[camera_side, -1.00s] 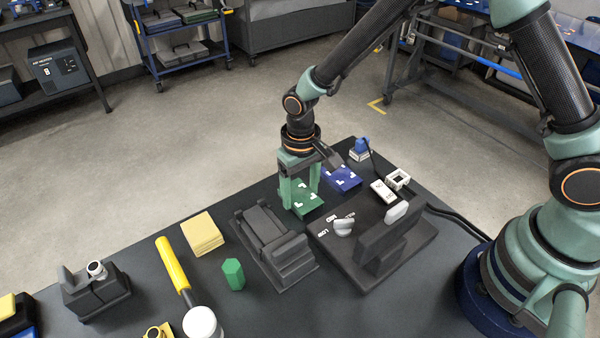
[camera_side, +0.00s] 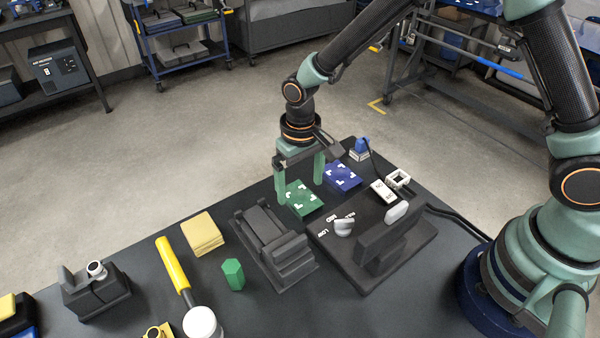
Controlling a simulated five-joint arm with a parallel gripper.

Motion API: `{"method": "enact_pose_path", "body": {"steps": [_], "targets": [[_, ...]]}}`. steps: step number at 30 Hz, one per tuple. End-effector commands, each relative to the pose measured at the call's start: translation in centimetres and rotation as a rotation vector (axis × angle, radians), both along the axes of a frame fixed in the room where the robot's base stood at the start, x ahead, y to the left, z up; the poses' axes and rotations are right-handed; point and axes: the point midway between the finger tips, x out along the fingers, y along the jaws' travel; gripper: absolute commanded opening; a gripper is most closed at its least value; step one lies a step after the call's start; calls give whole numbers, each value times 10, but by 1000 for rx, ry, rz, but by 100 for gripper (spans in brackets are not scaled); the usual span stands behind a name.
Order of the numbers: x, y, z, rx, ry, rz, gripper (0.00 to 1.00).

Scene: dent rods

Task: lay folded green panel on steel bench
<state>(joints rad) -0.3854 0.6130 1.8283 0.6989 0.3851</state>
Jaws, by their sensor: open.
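A flat green piece with white corner marks (camera_side: 305,202) lies on the dark bench top (camera_side: 200,285) near its far edge. I take it for the green panel; I cannot make out a fold in it. My gripper (camera_side: 300,192) points down over it, open, with one finger at its left side and the other above its far right side. The gap between the fingers looks empty. Whether the fingertips touch the green piece cannot be told.
A blue marked plate (camera_side: 342,177) lies just right of my gripper. A dark grey fixture (camera_side: 270,245) and a black unit with a lever (camera_side: 385,240) stand nearer the camera. A green hexagonal block (camera_side: 233,274), yellow pads (camera_side: 202,234) and a yellow-handled tool (camera_side: 172,265) are left.

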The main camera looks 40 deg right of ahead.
Motion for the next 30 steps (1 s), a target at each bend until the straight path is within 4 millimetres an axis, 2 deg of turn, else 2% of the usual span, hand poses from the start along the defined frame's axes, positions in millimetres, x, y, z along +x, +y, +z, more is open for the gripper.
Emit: {"method": "enact_pose_path", "body": {"steps": [3,9,12,19,23,30], "targets": [[1,0,27,2,-6,0,100],[0,0,66,2,-4,0,100],[0,0,80,1,-3,0,100],[-1,-3,100,3,-8,-1,100],[-4,-20,122,18,-50,-4,100],[-27,-74,177,46,-193,-7,100]]}}
